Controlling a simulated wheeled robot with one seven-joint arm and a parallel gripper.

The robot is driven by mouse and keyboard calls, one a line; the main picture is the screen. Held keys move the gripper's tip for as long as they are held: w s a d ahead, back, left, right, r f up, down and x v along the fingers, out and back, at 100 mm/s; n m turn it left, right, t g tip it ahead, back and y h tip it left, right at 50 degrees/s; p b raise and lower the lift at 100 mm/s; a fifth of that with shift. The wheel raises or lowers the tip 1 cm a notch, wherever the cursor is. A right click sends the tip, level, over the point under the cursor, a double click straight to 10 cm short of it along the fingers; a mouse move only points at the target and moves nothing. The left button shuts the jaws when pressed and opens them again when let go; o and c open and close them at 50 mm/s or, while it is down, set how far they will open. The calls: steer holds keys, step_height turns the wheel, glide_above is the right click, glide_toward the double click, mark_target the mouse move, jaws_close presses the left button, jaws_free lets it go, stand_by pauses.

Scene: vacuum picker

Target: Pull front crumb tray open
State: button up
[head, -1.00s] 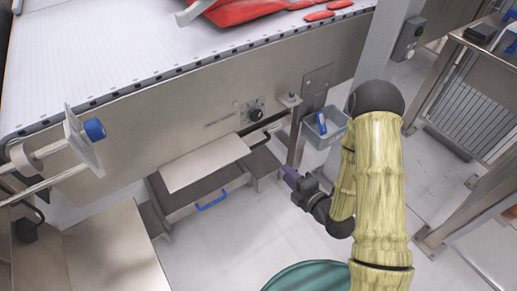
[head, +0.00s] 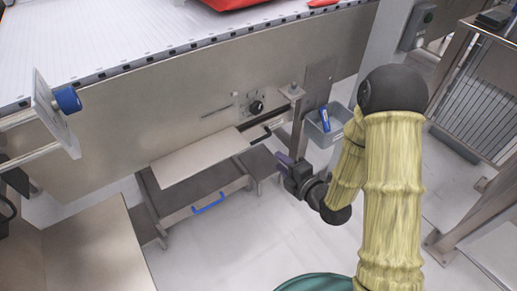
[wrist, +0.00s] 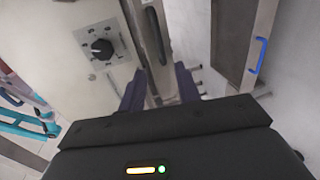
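A flat steel tray-like panel (head: 205,156) juts out from under the conveyor's side, with a black handle (head: 262,136) by its right end. The dark handle shows in the wrist view (wrist: 156,34), ahead of my fingers. A lower steel frame or tray below carries a blue handle (head: 208,204), also seen in the wrist view (wrist: 258,55). I cannot tell which one is the front crumb tray. My gripper (head: 284,160) is below and right of the black handle, apart from it. In the wrist view its purple fingers (wrist: 161,86) are spread with nothing between them.
A black control knob (head: 256,107) sits on the conveyor's side panel. A steel post (head: 299,125) and a grey bin (head: 325,128) stand right of the handle. A clamp with a blue knob (head: 67,100) projects at left. Floor in front is clear.

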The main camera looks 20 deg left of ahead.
steer(key=b+x, duration=0.5)
steer(key=x, duration=0.8)
steer(key=shift+b, duration=0.4)
jaws_close()
